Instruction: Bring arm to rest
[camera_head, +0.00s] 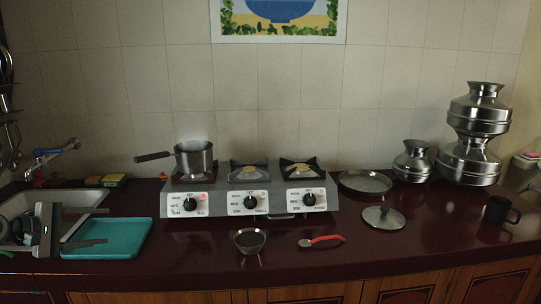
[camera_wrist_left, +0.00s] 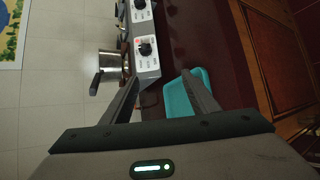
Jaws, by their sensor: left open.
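My left gripper (camera_head: 107,225) comes in from the left edge in the head view, over the teal tray (camera_head: 130,246) on the counter. Its two fingers are spread apart with nothing between them. In the left wrist view the fingers (camera_wrist_left: 160,86) also stand apart and empty, with the stove and the teal tray beyond them. My right gripper does not show in either view.
A saucepan (camera_head: 193,158) sits on the left burner of the stove (camera_head: 248,200), its handle pointing left. A sink (camera_head: 85,197) lies behind my left gripper. A metal bowl (camera_head: 250,240), a red-handled utensil (camera_head: 322,240), a lid (camera_head: 384,217) and a dark mug (camera_head: 499,211) stand on the counter.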

